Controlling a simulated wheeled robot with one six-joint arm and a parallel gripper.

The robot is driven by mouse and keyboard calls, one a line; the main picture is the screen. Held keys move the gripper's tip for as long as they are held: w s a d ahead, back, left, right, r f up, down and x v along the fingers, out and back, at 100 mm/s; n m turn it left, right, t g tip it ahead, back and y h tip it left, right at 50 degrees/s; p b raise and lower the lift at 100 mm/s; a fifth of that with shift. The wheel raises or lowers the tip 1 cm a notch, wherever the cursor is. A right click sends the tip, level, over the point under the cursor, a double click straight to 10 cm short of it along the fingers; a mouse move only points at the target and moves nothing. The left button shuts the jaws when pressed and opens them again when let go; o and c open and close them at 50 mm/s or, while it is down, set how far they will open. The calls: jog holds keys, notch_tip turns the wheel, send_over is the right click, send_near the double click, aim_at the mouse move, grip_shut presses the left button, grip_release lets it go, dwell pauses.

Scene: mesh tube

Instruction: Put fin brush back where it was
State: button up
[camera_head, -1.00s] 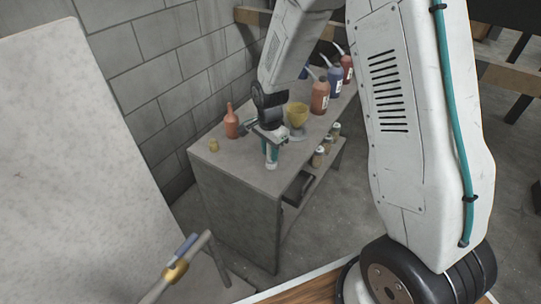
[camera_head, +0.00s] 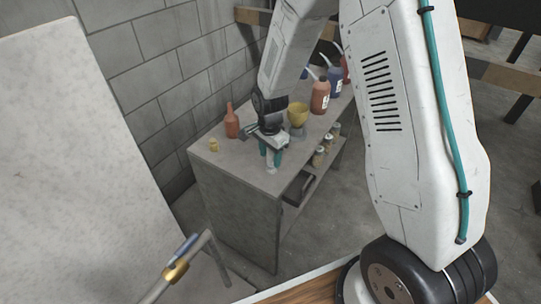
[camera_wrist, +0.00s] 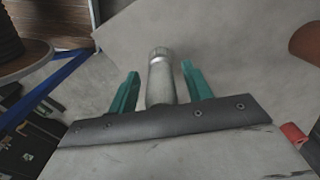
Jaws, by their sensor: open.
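My gripper (camera_head: 271,158) is over the front part of the grey bench (camera_head: 236,180), with its green fingers spread. A pale grey cylinder (camera_head: 271,168), which I take to be the fin brush, stands between and below the fingertips on the bench top. In the wrist view, the cylinder (camera_wrist: 161,80) with its capped end lies between the two fingers of my gripper (camera_wrist: 158,85), with a gap on each side. No bristles show, and its lower part is hidden by the dark gripper bar.
An orange bottle (camera_head: 231,122) and a small yellow piece (camera_head: 214,145) stand left of my gripper. A yellow cup (camera_head: 298,115) and several spouted bottles (camera_head: 319,97) stand behind to the right. Cans (camera_head: 318,157) sit on the lower shelf. A pale panel (camera_head: 70,160) stands at left.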

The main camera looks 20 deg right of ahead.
notch_tip(320, 180, up, 12)
jog(key=shift+f, duration=0.1)
jog(key=s+d+r+n, duration=0.1)
jog(key=s+r+n, duration=0.3)
jog(key=s, duration=0.6)
jog(key=s+d+r+n, duration=0.1)
jog(key=s+r+n, duration=0.4)
jog(key=s+r, duration=0.3)
jog(key=s+d+r+n+t, duration=0.1)
jog(key=s+r+n, duration=0.3)
jog(key=s, duration=0.8)
notch_tip(320, 180, up, 2)
jog(key=shift+d+n, duration=0.35)
jog(key=shift+n, duration=0.05)
